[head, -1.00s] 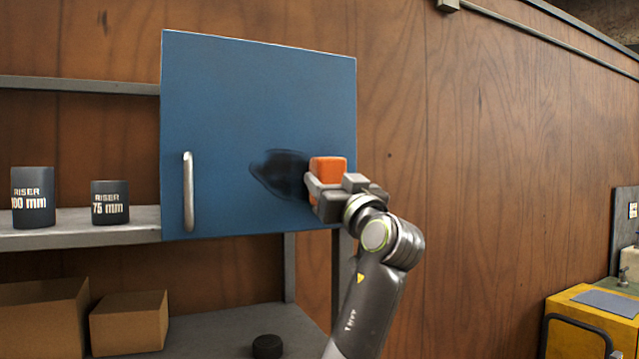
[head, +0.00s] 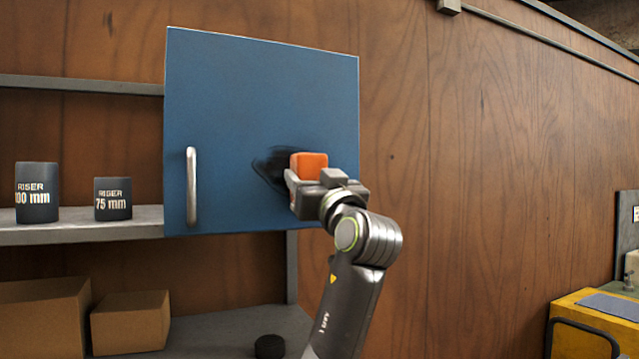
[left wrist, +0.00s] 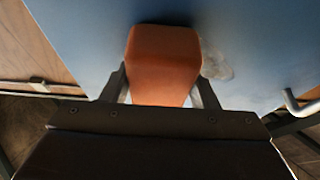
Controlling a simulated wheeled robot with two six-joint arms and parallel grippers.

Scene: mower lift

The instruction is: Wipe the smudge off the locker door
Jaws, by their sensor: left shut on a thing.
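The blue locker door (head: 255,95) stands upright with a vertical metal handle (head: 191,187) near its left edge. A dark smudge (head: 267,168) lies right of the handle on the door, its right part hidden behind my gripper and the block. My left gripper (head: 308,180) is shut on an orange block (head: 309,163), in front of the door's lower right part. In the left wrist view the orange block (left wrist: 163,62) sits between both fingers, against or very close to the door; contact cannot be told. A pale greyish mark (left wrist: 216,66) shows beside it there. My right gripper is not in view.
Two dark risers, marked 100 mm (head: 37,193) and 75 mm (head: 112,199), stand on the shelf (head: 85,229) left of the door. Cardboard boxes (head: 130,323) and a dark puck (head: 269,346) are below. A yellow cart (head: 590,320) is at right.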

